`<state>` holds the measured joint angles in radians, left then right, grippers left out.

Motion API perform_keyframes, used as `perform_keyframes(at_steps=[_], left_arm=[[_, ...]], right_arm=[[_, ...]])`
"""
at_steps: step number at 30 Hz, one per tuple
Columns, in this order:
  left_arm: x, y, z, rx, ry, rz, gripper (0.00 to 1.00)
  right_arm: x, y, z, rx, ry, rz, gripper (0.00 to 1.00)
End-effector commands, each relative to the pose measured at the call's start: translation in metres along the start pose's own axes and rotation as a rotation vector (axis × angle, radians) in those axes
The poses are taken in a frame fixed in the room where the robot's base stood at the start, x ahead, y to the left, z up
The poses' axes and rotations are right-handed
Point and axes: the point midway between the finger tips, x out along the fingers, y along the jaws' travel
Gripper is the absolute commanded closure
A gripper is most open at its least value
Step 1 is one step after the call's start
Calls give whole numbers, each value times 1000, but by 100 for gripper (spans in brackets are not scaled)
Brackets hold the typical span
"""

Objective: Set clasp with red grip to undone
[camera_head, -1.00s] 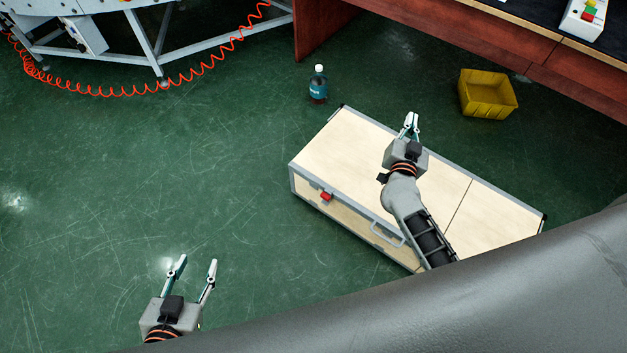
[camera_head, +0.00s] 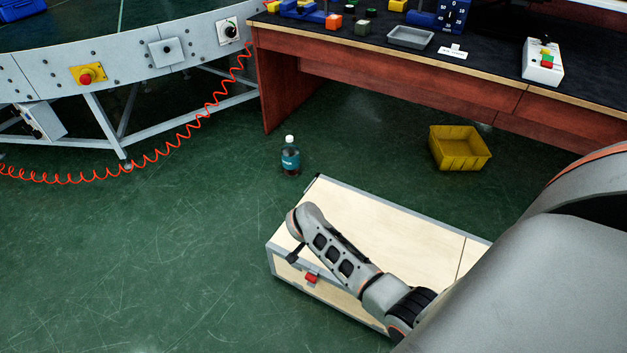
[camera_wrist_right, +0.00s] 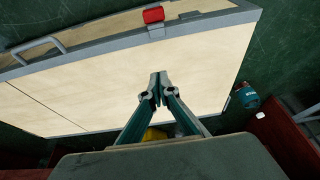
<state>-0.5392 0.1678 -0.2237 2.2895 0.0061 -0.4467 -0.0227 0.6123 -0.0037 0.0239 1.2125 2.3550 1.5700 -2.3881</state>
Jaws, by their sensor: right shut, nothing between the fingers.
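The wooden case (camera_head: 390,225) with grey metal edges lies on the green floor, its lid down. The clasp with the red grip (camera_head: 311,278) is on its front side, near the left corner. In the right wrist view the red grip (camera_wrist_right: 153,15) is at the top, beside the case's grey edge. I cannot tell whether the clasp is fastened. My right gripper (camera_wrist_right: 158,78) is shut and empty, in front of the pale lid in that view and apart from the red grip. My left gripper is out of view.
A bottle (camera_head: 290,157) stands on the floor behind the case. A yellow bin (camera_head: 459,148) sits by the red-brown workbench (camera_head: 400,85). A curved conveyor (camera_head: 130,60) with a red coiled cable (camera_head: 135,165) is at upper left. The floor left of the case is clear.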

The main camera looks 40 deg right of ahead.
Motion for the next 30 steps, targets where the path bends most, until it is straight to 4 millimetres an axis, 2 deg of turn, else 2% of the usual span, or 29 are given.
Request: perform_keyframes(at_steps=[6,11,15,26,27,30], left_arm=[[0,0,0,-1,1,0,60],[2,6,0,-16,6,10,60],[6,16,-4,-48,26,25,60],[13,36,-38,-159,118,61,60],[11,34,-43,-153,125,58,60],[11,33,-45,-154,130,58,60]], right_arm=[[1,0,0,0,3,-1,100],[16,3,2,-1,1,6,100],[44,7,5,-4,-2,13,100],[115,9,6,-5,-3,16,100],[103,4,13,-4,-2,6,100],[94,1,24,-1,0,0,100]])
